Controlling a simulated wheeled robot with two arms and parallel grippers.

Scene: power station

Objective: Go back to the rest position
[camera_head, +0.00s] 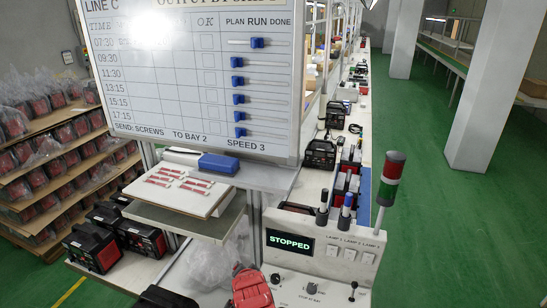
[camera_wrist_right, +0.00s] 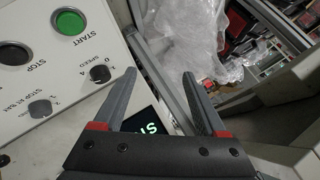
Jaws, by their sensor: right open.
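My right gripper (camera_wrist_right: 159,75) is open and empty in the right wrist view, its two grey fingers apart with nothing between the tips. Below it in that view are the control panel (camera_wrist_right: 70,65) and part of a lit display (camera_wrist_right: 147,122), which the gripper partly covers. The gap between the fingers and the panel cannot be judged. In the head view, a red shape (camera_head: 251,289) and a dark shape (camera_head: 163,298) stand at the bottom edge, cut off and hard to identify. My left gripper is not clearly seen.
The display (camera_head: 289,243) reads STOPPED on the control box. A signal tower (camera_head: 390,180) rises at its right. A whiteboard with blue sliders (camera_head: 190,70) hangs above a tray of red-and-white labels (camera_head: 180,180). Shelves of bagged units (camera_head: 45,150) stand left. Green floor (camera_head: 440,220) is clear at right.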

